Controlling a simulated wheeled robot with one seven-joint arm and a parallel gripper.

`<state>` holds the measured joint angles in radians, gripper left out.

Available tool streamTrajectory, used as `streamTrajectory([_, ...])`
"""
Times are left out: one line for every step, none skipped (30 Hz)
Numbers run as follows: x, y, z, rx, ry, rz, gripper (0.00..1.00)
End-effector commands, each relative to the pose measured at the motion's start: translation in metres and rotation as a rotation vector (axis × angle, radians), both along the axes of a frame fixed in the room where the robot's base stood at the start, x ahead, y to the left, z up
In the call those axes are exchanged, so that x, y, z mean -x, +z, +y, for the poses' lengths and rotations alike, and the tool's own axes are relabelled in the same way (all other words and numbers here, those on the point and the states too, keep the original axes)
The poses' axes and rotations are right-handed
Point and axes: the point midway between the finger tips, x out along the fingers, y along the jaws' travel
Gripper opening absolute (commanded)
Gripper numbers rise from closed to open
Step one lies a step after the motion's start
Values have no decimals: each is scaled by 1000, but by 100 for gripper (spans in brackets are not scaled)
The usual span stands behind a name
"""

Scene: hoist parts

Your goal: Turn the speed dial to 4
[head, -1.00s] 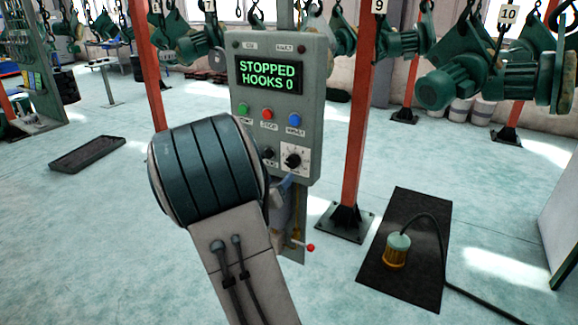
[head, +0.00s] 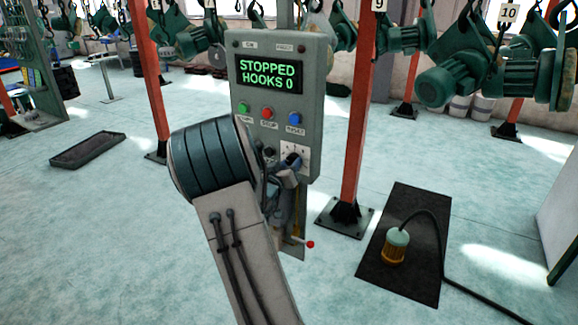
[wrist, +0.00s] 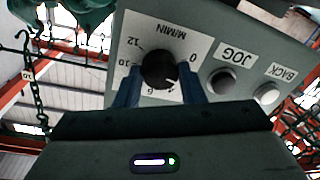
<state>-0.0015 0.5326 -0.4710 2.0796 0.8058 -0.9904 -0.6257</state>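The speed dial (wrist: 160,68), a round black knob on a white scale plate marked M/MIN, appears upside down in the wrist view. Its small white mark faces the lower right, on the side between 0 and 6; the exact number cannot be read. My gripper (wrist: 160,78) has a blue finger on each side of the knob, with a very narrow gap or light contact. In the head view, my gripper (head: 291,163) covers most of the dial, at the lower right of the grey control box (head: 314,110). The 2 and 8 are hidden by the fingers.
The box display (head: 269,77) reads STOPPED, HOOKS 0. Green, red and blue buttons sit above the dial. The JOG button (wrist: 222,81) and BACK button (wrist: 266,94) are beside it.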

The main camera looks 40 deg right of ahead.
Motion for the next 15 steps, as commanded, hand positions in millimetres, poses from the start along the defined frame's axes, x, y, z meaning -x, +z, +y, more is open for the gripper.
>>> streamTrajectory([0,0,0,0,1,0,13])
streamTrajectory([0,0,0,0,1,0,13])
streamTrajectory([0,0,0,0,1,0,13])
streamTrajectory([0,0,0,0,1,0,13])
streamTrajectory([0,0,0,-1,1,-1,13])
streamTrajectory([0,-1,0,-1,1,-4,13])
streamTrajectory([0,-1,0,-3,1,-6,13])
streamTrajectory([0,-1,1,-5,1,-11,13])
streamTrajectory([0,-2,1,-7,1,-19,13])
streamTrajectory([0,-2,1,-10,2,-26,13])
streamTrajectory([0,-3,1,-13,1,-36,13])
streamTrajectory([0,-3,1,-19,2,-51,13])
streamTrajectory([0,-4,1,-25,1,-64,13])
streamTrajectory([-1,-5,1,-30,2,-78,13])
streamTrajectory([-1,-5,1,-39,2,-98,13])
